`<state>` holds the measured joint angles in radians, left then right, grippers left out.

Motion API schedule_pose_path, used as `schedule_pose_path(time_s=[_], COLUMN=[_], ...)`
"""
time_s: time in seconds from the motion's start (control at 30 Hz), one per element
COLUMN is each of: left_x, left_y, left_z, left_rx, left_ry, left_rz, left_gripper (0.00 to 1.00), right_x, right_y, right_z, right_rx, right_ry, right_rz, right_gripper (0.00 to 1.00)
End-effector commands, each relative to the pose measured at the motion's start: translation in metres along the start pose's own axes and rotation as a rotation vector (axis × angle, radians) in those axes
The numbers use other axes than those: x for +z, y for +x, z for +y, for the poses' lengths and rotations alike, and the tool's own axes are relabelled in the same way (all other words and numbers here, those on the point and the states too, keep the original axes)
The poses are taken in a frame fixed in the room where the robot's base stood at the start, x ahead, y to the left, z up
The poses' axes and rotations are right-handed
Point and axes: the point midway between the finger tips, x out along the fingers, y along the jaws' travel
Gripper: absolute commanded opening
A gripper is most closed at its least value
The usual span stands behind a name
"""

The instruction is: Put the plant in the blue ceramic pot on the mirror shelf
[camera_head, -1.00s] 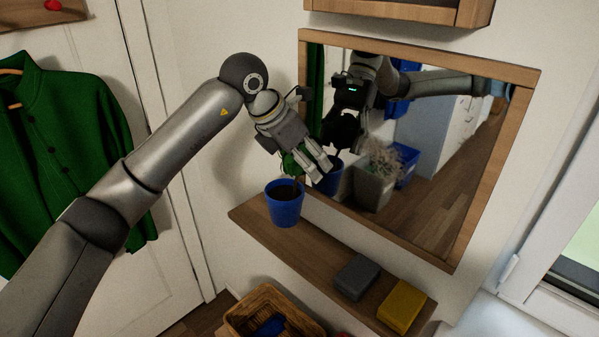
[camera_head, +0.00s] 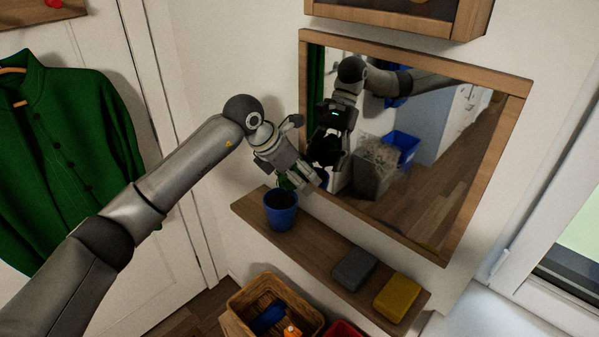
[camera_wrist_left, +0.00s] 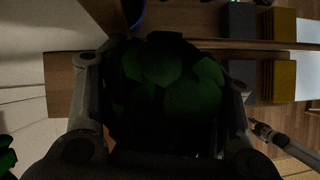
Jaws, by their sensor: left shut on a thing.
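The blue pot (camera_head: 281,212) stands upright in outline over the left end of the wooden mirror shelf (camera_head: 318,245). I cannot tell whether its base touches the shelf. The plant's green leaves (camera_head: 285,183) show just above the pot, partly hidden by my left gripper (camera_head: 304,183). That gripper is shut on the plant by its foliage, above and behind the pot. In the left wrist view, the leaves (camera_wrist_left: 170,85) fill the space between the fingers, and a blue edge of the pot (camera_wrist_left: 138,14) shows at the top. The stem is hidden. My right gripper is not in view.
A grey block (camera_head: 353,268) and a yellow block (camera_head: 397,296) lie on the shelf's right part; bare wood separates them from the pot. The mirror (camera_head: 415,165) is close behind the gripper. A wicker basket (camera_head: 245,318) stands below. A green jacket (camera_head: 75,150) hangs at left.

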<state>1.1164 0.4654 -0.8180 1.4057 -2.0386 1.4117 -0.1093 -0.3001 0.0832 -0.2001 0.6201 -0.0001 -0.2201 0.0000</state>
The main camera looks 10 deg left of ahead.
Motion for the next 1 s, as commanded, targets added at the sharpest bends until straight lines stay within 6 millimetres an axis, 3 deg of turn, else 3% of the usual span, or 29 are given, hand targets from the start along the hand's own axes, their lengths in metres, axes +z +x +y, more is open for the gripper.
schedule_pose_path(time_s=[0.17, 0.2, 0.33, 0.77, 1.0], left_x=[0.002, -0.001, -0.001, 0.000, -0.001], left_y=[-0.001, 0.001, 0.001, -0.004, -0.045], left_z=[0.000, 0.000, 0.000, 0.001, 0.001], left_rx=[0.001, 0.000, 0.000, 0.001, 0.004], left_ry=[0.002, 0.000, 0.000, 0.000, 0.002], left_rz=[-0.006, 0.000, 0.001, 0.000, -0.003], left_gripper=[0.00, 0.62, 0.79, 0.80, 0.80], right_x=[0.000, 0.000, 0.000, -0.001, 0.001], right_y=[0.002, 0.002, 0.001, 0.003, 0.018], right_z=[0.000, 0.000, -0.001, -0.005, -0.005], right_rx=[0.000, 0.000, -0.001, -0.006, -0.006], right_ry=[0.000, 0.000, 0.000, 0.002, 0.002], right_rz=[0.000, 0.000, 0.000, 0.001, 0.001], right_gripper=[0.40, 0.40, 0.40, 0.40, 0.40])
